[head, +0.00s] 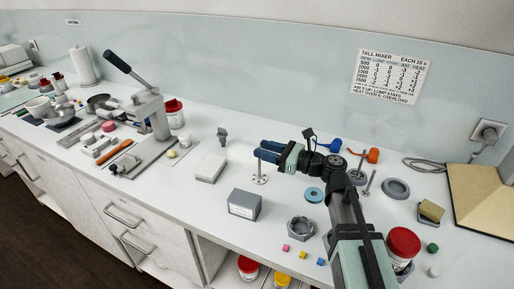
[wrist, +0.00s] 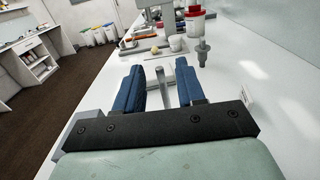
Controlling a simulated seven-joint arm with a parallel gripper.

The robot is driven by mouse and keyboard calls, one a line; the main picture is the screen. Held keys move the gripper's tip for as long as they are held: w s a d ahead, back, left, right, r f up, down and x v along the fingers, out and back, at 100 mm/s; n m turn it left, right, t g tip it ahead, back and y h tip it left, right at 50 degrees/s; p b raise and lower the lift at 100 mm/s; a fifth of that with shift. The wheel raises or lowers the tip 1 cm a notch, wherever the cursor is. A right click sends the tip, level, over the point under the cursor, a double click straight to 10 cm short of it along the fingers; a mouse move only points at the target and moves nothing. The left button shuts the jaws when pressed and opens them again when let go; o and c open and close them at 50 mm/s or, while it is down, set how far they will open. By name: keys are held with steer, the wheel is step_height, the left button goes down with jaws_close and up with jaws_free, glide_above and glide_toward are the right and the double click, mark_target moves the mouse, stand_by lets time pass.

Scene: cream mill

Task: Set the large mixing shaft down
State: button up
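A metal mixing shaft (head: 260,179), which I take to be the large one, stands upright on the white counter on its round disc foot. Its upper part is hidden by my fingers in the head view. My gripper (head: 268,152) is over it with its blue fingers pointing left. In the wrist view the fingers (wrist: 160,88) are apart, and the grey shaft (wrist: 163,88) shows between them with a gap on each side. Nothing appears clamped.
A pale box (head: 208,168) and a grey box (head: 244,204) stand nearby, left and front. A blue ring (head: 314,195), a grey hexagonal part (head: 300,229) and small cubes (head: 303,254) lie to the right and front. A grey tool (head: 222,136) stands behind; a lever press (head: 151,108) is farther left.

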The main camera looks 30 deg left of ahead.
steer(key=shift+d, duration=1.75)
steer(key=shift+w, duration=0.1)
